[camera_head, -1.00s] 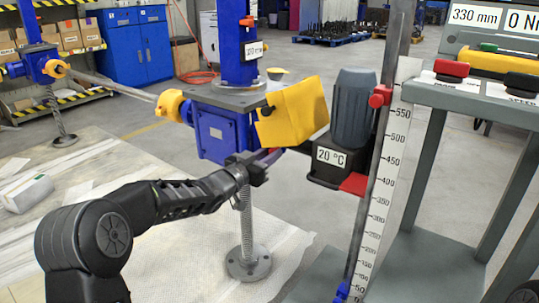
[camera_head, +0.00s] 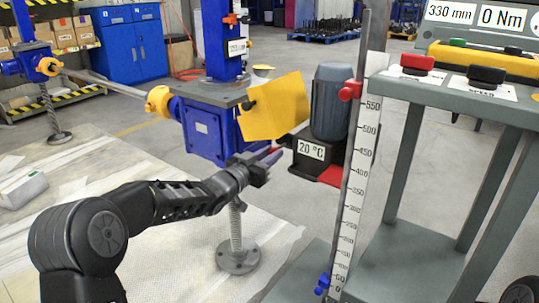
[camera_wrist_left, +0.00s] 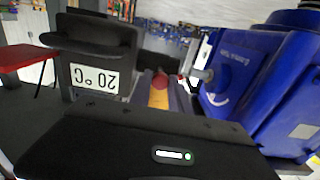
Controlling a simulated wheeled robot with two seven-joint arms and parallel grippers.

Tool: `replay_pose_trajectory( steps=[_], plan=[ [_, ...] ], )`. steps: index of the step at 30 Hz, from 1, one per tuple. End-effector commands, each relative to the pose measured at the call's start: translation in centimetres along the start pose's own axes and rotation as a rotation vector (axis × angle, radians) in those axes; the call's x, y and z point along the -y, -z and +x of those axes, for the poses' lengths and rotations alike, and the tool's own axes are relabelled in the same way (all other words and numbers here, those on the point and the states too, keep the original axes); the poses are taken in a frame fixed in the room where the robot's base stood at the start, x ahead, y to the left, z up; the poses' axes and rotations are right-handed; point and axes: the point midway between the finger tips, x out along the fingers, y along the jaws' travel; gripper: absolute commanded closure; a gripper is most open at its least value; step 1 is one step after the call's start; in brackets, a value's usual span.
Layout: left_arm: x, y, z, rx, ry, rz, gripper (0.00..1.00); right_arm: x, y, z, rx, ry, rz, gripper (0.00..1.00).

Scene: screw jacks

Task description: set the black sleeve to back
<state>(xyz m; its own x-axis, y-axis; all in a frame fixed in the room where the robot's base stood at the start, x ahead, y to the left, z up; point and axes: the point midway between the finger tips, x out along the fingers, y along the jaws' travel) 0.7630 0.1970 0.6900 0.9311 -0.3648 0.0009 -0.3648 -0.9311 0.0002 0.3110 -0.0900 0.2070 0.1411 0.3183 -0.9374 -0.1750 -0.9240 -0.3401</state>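I cannot pick out the black sleeve with certainty; the gap between the blue gearbox (camera_head: 203,130) and the motor's black base (camera_head: 330,152) is partly hidden by the tilted yellow guard (camera_head: 272,108) and my gripper. My left gripper (camera_head: 274,156) is below the guard, in front of that gap. In the left wrist view its two fingers (camera_wrist_left: 164,98) stand apart, with a yellow and red part (camera_wrist_left: 160,84) showing between them. The gearbox with a grey shaft stub (camera_wrist_left: 202,75) is to their right, and the black motor base (camera_wrist_left: 95,40) to their left. My right gripper is out of view.
The grey motor (camera_head: 330,100) stands on its base with a 20 °C label. A measuring scale (camera_head: 362,160) and a grey control stand (camera_head: 450,100) rise to the right. A threaded spindle (camera_head: 236,225) stands below the gearbox. A shaft (camera_head: 105,84) runs left to another jack.

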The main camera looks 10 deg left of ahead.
Motion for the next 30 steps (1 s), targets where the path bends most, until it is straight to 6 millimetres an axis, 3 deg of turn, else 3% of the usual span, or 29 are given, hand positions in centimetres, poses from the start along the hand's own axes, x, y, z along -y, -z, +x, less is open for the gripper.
replay_pose_trajectory(
  steps=[8,18,23,30],
  plan=[
    [-0.5,-0.3,0.1,0.004,-0.009,-0.001,0.56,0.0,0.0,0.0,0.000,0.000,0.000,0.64],
    [-0.3,-0.1,-0.3,0.003,-0.005,-0.001,0.55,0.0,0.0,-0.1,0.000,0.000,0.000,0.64],
    [-0.2,0.1,-2.0,0.003,-0.005,-0.002,0.55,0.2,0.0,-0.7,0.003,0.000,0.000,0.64],
    [-0.3,0.1,-6.0,0.004,-0.006,-0.002,0.55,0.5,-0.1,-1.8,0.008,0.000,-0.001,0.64]
  ],
)
